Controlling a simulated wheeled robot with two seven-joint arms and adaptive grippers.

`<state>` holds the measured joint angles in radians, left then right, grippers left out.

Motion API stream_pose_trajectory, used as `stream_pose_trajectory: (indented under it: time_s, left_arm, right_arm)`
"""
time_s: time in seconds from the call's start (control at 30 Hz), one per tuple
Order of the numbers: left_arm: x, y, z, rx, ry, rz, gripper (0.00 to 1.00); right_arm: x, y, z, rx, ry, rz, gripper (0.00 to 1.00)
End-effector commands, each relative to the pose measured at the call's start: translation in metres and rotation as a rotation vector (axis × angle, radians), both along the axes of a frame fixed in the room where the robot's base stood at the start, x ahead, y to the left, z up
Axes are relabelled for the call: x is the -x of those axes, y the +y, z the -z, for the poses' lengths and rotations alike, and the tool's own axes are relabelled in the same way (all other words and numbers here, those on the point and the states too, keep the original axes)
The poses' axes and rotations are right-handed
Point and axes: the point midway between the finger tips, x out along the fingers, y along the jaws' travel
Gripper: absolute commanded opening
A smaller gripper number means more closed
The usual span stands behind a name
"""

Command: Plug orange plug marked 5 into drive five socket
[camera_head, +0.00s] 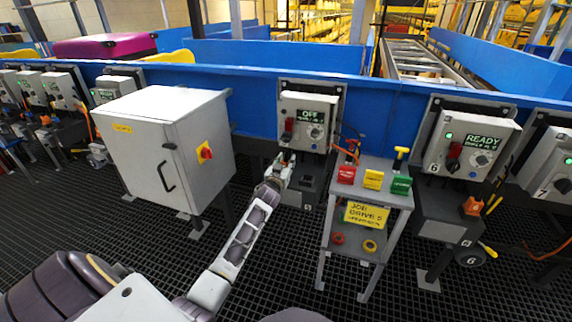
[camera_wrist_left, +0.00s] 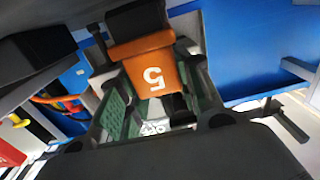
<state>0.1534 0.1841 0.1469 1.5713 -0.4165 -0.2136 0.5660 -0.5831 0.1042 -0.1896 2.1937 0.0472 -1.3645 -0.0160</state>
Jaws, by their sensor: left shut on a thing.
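The orange plug marked 5 (camera_wrist_left: 152,70) is between the green-padded fingers of my left gripper (camera_wrist_left: 160,92) in the left wrist view. Its white 5 appears upside down, and a dark part adjoins its upper end. In the head view my left gripper (camera_head: 284,163) is at the lower left of the drive box reading OFF (camera_head: 318,112), and the plug cannot be made out there. The gripper hides the area under the box, so I cannot tell whether the plug is touching or seated in a socket. My right gripper is not in view.
A grey cabinet (camera_head: 150,140) with a red knob stands left of my arm. A small stand (camera_head: 390,199) with coloured blocks and a yellow job sign (camera_head: 366,214) is close on the right. The drive box reading READY (camera_head: 468,143) is farther right. Grating floor lies below.

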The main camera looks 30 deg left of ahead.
Motion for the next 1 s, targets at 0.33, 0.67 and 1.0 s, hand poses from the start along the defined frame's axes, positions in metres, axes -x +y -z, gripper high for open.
stream_pose_trajectory:
  time_s: [0.33, 0.67, 1.0]
  left_arm:
    - [0.003, -0.001, -0.029, 0.000, 0.000, 0.001, 0.07]
    - [0.035, -0.010, -0.028, 0.002, -0.001, 0.000, 0.07]
    - [0.076, -0.020, -0.029, 0.001, -0.001, 0.000, 0.07]
  right_arm:
    - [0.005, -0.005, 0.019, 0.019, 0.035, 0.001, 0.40]
    - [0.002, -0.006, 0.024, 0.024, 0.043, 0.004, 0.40]
    - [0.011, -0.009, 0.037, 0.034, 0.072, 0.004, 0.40]
